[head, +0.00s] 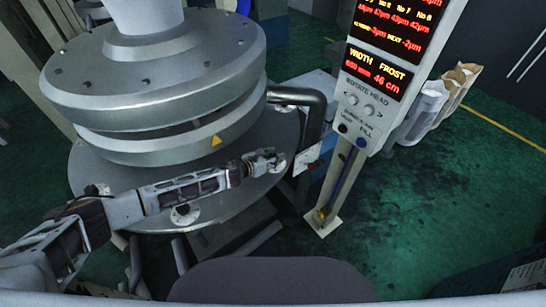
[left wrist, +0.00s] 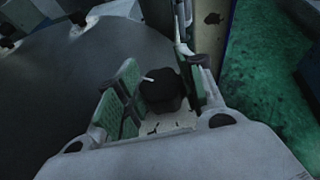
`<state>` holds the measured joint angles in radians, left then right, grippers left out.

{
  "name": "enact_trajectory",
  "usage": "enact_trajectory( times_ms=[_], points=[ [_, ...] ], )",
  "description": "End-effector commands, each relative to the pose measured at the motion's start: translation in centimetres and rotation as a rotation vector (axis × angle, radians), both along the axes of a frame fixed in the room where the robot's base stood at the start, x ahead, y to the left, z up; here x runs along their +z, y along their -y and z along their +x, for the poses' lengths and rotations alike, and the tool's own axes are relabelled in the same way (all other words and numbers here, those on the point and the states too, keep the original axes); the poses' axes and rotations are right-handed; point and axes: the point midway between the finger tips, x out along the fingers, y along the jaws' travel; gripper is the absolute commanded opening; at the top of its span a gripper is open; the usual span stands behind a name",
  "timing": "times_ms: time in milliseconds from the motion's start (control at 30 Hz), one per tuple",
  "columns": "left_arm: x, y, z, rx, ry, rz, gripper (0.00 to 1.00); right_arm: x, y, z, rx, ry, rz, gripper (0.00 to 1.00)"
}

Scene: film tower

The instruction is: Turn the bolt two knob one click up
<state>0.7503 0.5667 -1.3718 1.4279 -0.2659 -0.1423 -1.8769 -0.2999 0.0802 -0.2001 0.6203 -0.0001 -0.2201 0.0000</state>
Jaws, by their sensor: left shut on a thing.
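My left gripper (head: 264,161) reaches from the left across the round metal die to its right rim. In the left wrist view the gripper (left wrist: 163,88) has its green-padded fingers on either side of a black knob (left wrist: 160,92) with a white pointer mark, and it is shut on this knob. The mark points to the upper left in that view. No bolt number shows on the knob. In the head view the gripper mostly hides this knob. Another dark knob on a white round plate (head: 184,214) sits on the front of the rim. My right gripper is out of view.
A display post (head: 372,100) with red and yellow readouts stands to the right; its top is cut off. Pale sacks (head: 455,88) stand behind the post. Green floor (head: 440,200) at the right is mostly clear.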

Motion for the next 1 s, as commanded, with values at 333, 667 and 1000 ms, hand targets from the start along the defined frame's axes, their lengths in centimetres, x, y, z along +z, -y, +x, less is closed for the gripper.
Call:
enact_trajectory(
  times_ms=[333, 667, 1000],
  points=[
    [0.08, 0.00, 0.06, 0.001, 0.001, 0.000, 0.60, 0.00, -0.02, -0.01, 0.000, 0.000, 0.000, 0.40],
    [0.04, 0.00, 0.00, 0.001, 0.001, 0.000, 0.60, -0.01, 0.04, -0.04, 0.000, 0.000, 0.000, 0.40],
    [0.45, -0.81, -0.75, 0.001, 0.001, 0.001, 0.60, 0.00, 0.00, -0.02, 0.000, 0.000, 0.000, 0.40]
  ],
)
